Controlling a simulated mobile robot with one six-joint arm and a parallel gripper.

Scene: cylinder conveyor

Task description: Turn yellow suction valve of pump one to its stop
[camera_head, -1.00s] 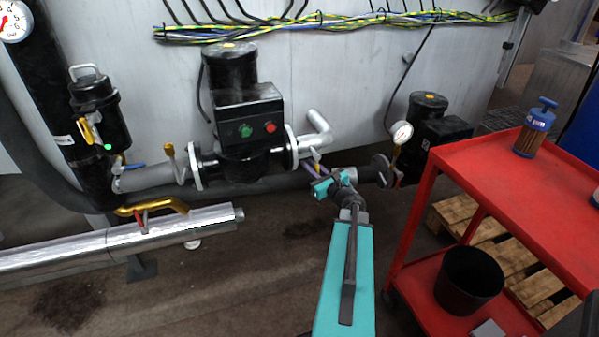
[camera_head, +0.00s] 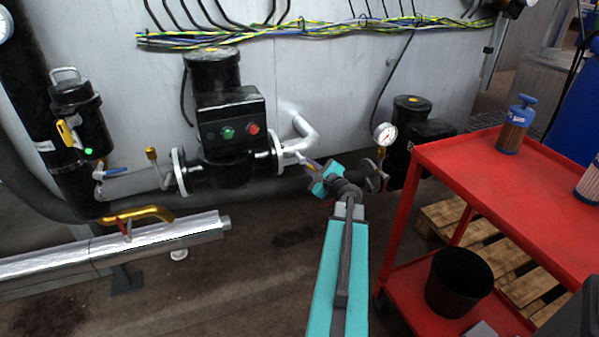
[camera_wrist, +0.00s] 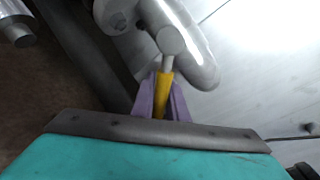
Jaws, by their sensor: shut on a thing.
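A yellow valve handle (camera_wrist: 165,92) shows in the wrist view, below the round end of a pale stem by a white curved pipe (camera_wrist: 190,45). My gripper (camera_wrist: 163,85) is shut on this handle, one purple finger on each side. In the head view, my gripper (camera_head: 309,163) is just right of the black pump (camera_head: 228,118) with green and red buttons, below its white pipe elbow (camera_head: 306,130). The held handle is mostly hidden there by the fingers and the teal wrist. I cannot read a pump number.
A second black pump (camera_head: 411,118) with a gauge (camera_head: 385,133) stands right. A red cart (camera_head: 500,185) with a black bin (camera_head: 458,281) is close to my arm's right. A silver pipe (camera_head: 160,238) with a yellow lever (camera_head: 138,214) runs at left. Floor below the pump looks clear.

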